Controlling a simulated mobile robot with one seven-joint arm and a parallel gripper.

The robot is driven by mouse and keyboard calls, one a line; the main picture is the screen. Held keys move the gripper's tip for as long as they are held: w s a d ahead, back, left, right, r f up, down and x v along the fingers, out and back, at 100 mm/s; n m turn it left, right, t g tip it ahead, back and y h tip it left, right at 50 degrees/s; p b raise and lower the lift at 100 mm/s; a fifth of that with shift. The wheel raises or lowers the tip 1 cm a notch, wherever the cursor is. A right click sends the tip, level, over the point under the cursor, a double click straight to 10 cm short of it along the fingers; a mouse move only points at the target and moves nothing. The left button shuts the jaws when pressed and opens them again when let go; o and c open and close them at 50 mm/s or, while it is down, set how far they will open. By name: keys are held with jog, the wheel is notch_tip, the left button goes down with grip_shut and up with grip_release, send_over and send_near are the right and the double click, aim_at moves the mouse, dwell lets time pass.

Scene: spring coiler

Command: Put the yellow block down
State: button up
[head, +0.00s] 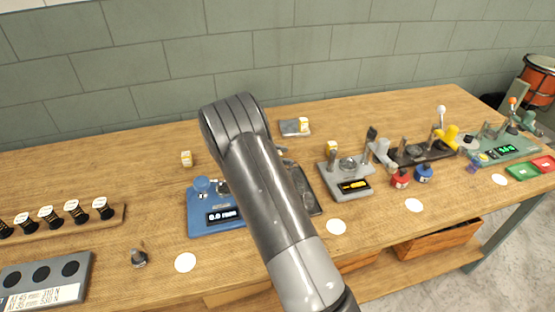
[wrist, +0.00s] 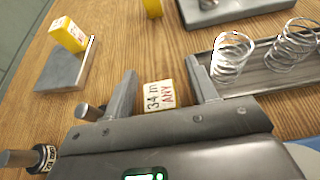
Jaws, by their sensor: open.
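A yellow block (wrist: 160,97) with a white label reading "34 m" and "ANY" shows between the two fingers of my gripper (wrist: 162,68) in the wrist view. The fingers stand apart, with a gap on each side of the block. The wood of the table shows behind the block. Its near lower part is hidden by the gripper body, so I cannot tell all of what it rests on.
Another yellow block (head: 303,125) is on a grey plate (head: 288,130) at the back, also in the wrist view (wrist: 68,35). A third yellow block (head: 186,158) stands alone on the table. A tray with springs (wrist: 262,82) is close right of my fingers. A blue device (head: 205,220) stands left of my arm.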

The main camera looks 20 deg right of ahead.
jog(key=shift+c, duration=0.5)
jog(key=c, duration=1)
